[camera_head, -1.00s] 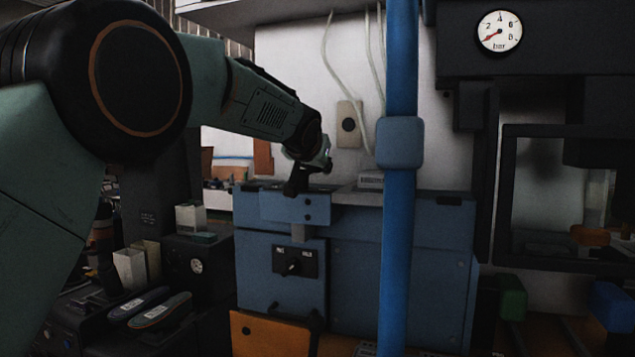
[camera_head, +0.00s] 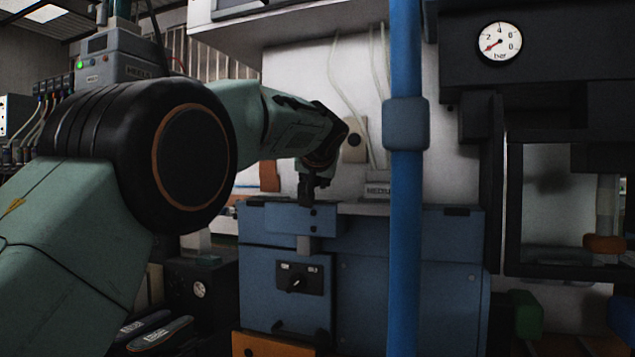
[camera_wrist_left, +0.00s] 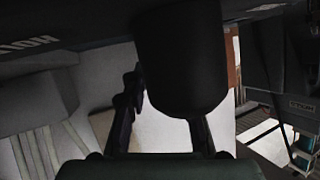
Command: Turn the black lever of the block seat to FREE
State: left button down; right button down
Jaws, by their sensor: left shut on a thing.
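The black lever (camera_head: 294,284) sits on a dark plate with two white labels, on the front of the blue machine (camera_head: 365,270). The labels are too small to read surely; the lever looks slanted. My left gripper (camera_head: 308,188) is well above it, at the machine's top left edge. It is shut on a dark thing, which looks large and rounded between the fingers in the left wrist view (camera_wrist_left: 180,60). What this thing is, and whether it touches the machine, I cannot tell. My right gripper is not in view.
A blue post (camera_head: 405,220) stands upright in front of the machine, right of the lever. A pressure gauge (camera_head: 499,42) is on the dark press at the right. An orange panel (camera_head: 262,345) is below the lever. Shoe soles (camera_head: 160,335) lie at lower left.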

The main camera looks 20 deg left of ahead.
pick_arm(q)
jog(key=shift+a+f+n+g+y, duration=0.25)
jog(key=shift+f+n+g+y, duration=0.05)
jog(key=shift+n+y, duration=0.1)
jog(key=c, duration=1.5)
grip_release()
jog(key=o, duration=0.5)
jog(key=shift+r, duration=0.2)
jog(key=shift+c, duration=0.2)
jog(key=shift+s+r, duration=0.1)
jog(key=shift+s+d+r, duration=0.25)
jog(key=shift+s+d, duration=0.05)
jog(key=shift+s, duration=0.1)
jog(key=v, duration=1)
jog(key=shift+s+d, duration=0.15)
jog(key=shift+s, duration=0.25)
jog(key=shift+f, duration=0.1)
